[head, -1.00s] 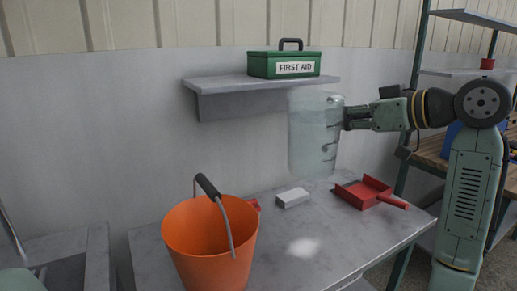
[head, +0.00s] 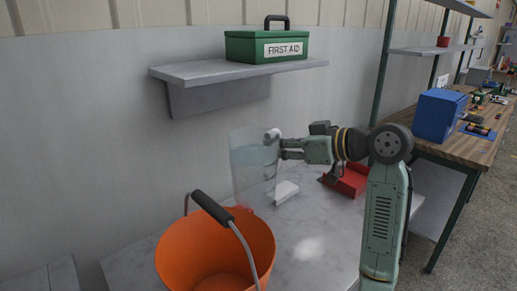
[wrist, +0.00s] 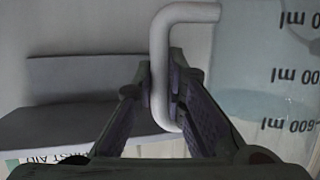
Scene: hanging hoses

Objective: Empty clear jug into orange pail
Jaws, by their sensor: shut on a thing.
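The clear jug (head: 252,168) is held up in the air above the table, behind and a little right of the orange pail's rim, and looks close to upright. My gripper (head: 285,149) is shut on its handle. In the wrist view the white handle (wrist: 160,75) passes between my gripper's fingers (wrist: 163,100), and the jug's wall with its millilitre marks (wrist: 285,85) is at the right. The orange pail (head: 185,262) stands on the table at the front, its dark-gripped bail raised over the rim. The pail's bottom is cut off by the picture edge.
A grey shelf (head: 240,70) with a green first aid box (head: 265,46) is on the wall above the jug. A workbench with a blue box (head: 438,114) is at the right.

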